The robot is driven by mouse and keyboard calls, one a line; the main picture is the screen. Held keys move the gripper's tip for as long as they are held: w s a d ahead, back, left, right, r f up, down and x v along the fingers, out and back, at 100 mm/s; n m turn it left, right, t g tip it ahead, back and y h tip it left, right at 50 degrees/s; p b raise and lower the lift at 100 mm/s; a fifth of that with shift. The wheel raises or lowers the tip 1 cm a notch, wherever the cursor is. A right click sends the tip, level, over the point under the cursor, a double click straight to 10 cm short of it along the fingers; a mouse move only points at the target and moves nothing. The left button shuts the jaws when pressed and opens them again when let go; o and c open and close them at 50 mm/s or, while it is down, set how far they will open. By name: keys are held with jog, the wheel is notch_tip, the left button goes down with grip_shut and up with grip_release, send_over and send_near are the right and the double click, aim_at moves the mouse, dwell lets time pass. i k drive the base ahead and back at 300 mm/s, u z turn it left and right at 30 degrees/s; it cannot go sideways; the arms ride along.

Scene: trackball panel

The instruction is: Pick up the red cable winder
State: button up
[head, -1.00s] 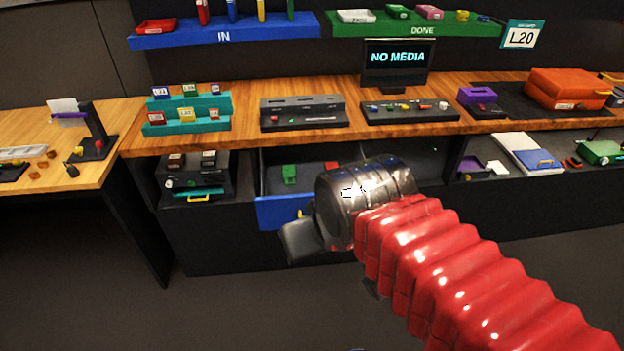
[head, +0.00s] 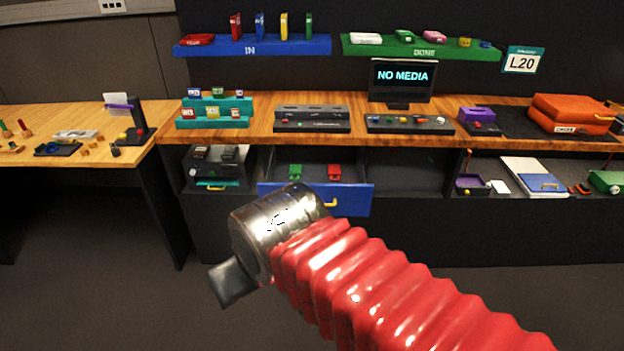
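A small red piece (head: 334,172), which looks like the red cable winder, lies in the open blue-fronted drawer (head: 272,200) under the wooden counter. A similar green piece (head: 295,171) lies to its left in the same drawer. My gripper (head: 232,284) is in front of and below the drawer, at the lower left of the ribbed red arm. Only a dark finger part shows past the metal wrist, and the wrist hides the rest. I cannot see whether the fingers are apart. My gripper is clear of the red piece.
The drawer front has a yellow handle (head: 331,202). A dark cubby (head: 405,172) to its right looks empty. Another cubby at left holds a dark device (head: 215,165). The counter (head: 362,134) above carries racks, panels and a monitor (head: 402,78). Open floor lies in front.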

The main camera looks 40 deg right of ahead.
aim_at(333, 170)
jog(key=u, duration=0.3)
jog(key=k, duration=0.45)
jog(key=u, duration=0.35)
jog(key=i, duration=1.7)
jog(key=z, duration=0.55)
jog(key=i, duration=0.8)
jog(key=z, duration=1.15)
jog(key=i, duration=0.9)
jog(key=z, duration=0.45)
